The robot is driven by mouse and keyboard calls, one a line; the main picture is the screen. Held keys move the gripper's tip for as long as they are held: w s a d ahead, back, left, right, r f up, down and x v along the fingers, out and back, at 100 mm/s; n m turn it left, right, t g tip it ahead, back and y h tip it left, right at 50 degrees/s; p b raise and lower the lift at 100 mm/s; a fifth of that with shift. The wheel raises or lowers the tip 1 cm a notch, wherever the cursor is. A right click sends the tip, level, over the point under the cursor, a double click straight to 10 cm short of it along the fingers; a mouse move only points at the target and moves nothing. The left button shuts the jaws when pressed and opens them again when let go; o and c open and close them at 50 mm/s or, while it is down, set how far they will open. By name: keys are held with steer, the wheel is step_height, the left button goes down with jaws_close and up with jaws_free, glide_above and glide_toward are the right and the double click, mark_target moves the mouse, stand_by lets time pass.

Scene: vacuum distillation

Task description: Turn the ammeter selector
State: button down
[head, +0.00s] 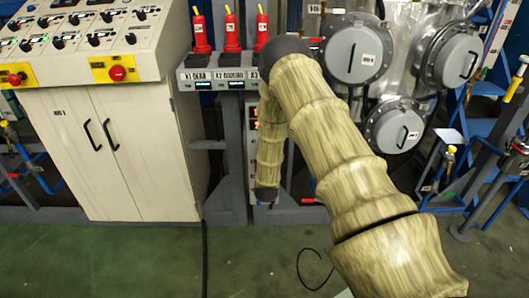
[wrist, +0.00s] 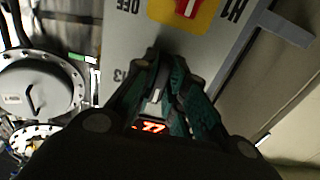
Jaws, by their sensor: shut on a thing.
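In the wrist view, my gripper (wrist: 164,66) has its dark green fingers against the face of a grey panel (wrist: 118,50). The fingers are closed on a small part, taken to be the ammeter selector, which they mostly hide. A small pale piece (wrist: 155,97) shows between the fingers. A lit red digital display (wrist: 152,127) shows just below it, partly covered by the gripper. In the head view, my arm hides the gripper and most of the panel; a strip of the narrow panel (head: 251,150) shows beside my arm.
A red and yellow switch (wrist: 185,9) sits on the same panel near the fingertips, with upside-down lettering beside it. Round metal flanges (head: 357,54) stand to the right. A white control cabinet (head: 150,140) stands to the left. A black cable (head: 313,270) lies on the green floor.

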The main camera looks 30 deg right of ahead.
steer(key=shift+r, duration=0.1)
steer(key=c, duration=1.5)
jaws_free()
steer(key=shift+o, duration=0.2)
steer(key=v, duration=1.2)
steer(key=shift+w, duration=0.1)
